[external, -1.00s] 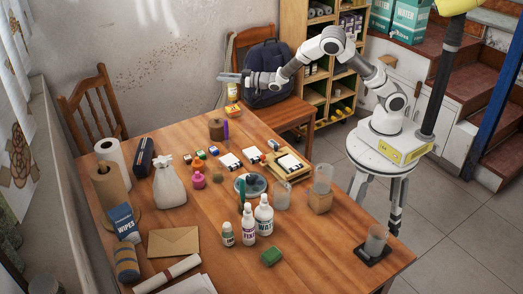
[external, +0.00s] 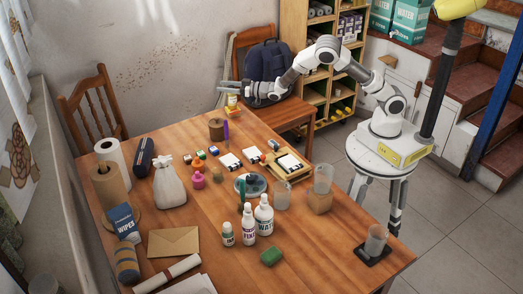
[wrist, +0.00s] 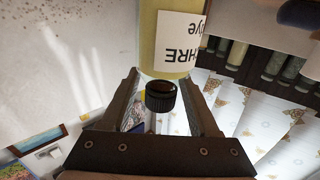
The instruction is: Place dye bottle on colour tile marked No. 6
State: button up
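The dye bottle (wrist: 175,45) fills the upper middle of the wrist view: yellow, with a black cap (wrist: 161,96) and a white label with partly hidden text ending "HRE" and "ye". No tile number is legible; white cards (external: 230,160) lie mid-table, and I cannot tell which thing is tile No. 6.
A small orange container (external: 233,112) is by the bottle. The table's right front is mostly clear.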

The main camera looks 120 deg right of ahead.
jog(key=shift+r, duration=0.1)
jog(key=p+v, duration=0.1)
jog(key=v, duration=1.1)
jog(key=w+a+r+g+y, duration=0.1)
jog(key=w+a+r+y, duration=0.3)
jog(key=a, duration=0.4)
jog(key=s+a+r+n+g+y, duration=0.1)
jog(key=s+a+r+n+y, duration=0.15)
jog(key=a, duration=0.85)
jog(key=s+a+r+n+g+y, duration=0.1)
jog(key=a+r+n+y, duration=0.2)
jog(key=a, duration=0.8)
jog(key=s+a+r+n+g+y, duration=0.1)
jog(key=s+a+n+g+y, duration=0.2)
jog(key=s+a, duration=1)
jog(key=s+g, duration=0.1)
jog(key=s, duration=0.3)
jog(key=shift+s+a+r, duration=0.25)
jog(key=shift+s+a, duration=0.1)
